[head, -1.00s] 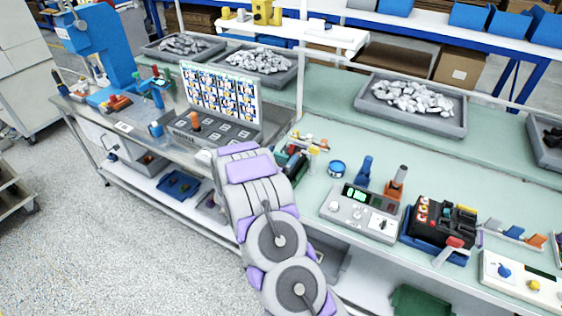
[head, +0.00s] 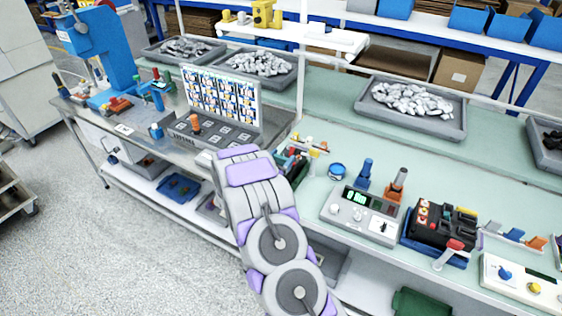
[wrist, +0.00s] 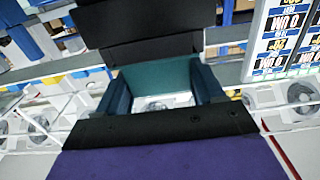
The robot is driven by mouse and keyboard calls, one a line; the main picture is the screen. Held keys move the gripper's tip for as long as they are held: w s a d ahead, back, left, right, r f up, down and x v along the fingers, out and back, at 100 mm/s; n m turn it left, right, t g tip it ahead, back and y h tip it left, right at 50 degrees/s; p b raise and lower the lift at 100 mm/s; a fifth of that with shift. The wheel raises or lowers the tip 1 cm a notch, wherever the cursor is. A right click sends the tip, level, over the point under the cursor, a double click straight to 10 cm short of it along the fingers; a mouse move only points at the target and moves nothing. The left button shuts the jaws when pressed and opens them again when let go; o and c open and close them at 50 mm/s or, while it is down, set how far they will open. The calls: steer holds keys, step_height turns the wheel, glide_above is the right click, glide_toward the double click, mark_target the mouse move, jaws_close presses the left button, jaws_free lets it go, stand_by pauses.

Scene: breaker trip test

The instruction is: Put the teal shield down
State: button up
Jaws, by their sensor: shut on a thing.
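In the wrist view a teal U-shaped piece, the teal shield (wrist: 155,74), sits between the dark jaws of my gripper (wrist: 158,88). My gripper is shut on it. The shield has a flat teal wall and two darker side walls, with an open middle through which a pale surface shows. In the head view my white and purple arm reaches up over the bench's front edge. The arm hides my gripper and the shield there. I cannot tell how high the shield is above the bench.
A grey console with a picture panel (head: 220,95) stands behind the arm. Right of it on the green bench (head: 300,235) are a blue round container (head: 338,171), a grey meter box (head: 360,214) and a black breaker in a blue fixture (head: 440,226). Grey trays (head: 410,125) stand behind.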

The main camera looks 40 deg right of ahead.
mark_target(281, 156)
steer(key=shift+r, duration=0.1)
step_height(281, 156, up, 4)
steer(key=shift+f+p, duration=0.15)
steer(key=shift+p, duration=0.4)
steer(key=s+a+r+p, duration=0.1)
steer(key=s+a, duration=0.9)
steer(key=a, duration=0.2)
steer(key=shift+s+a+p, duration=0.15)
steer(key=shift+p, duration=0.15)
steer(key=w+a+r+n+t+y, duration=0.5)
steer(key=a+r, duration=0.4)
steer(key=a, duration=0.3)
steer(key=w+a+r+n+t+y, duration=0.5)
steer(key=a+r, duration=0.5)
steer(key=a, duration=0.2)
steer(key=shift+w+y, duration=0.7)
steer(key=shift+w, duration=0.4)
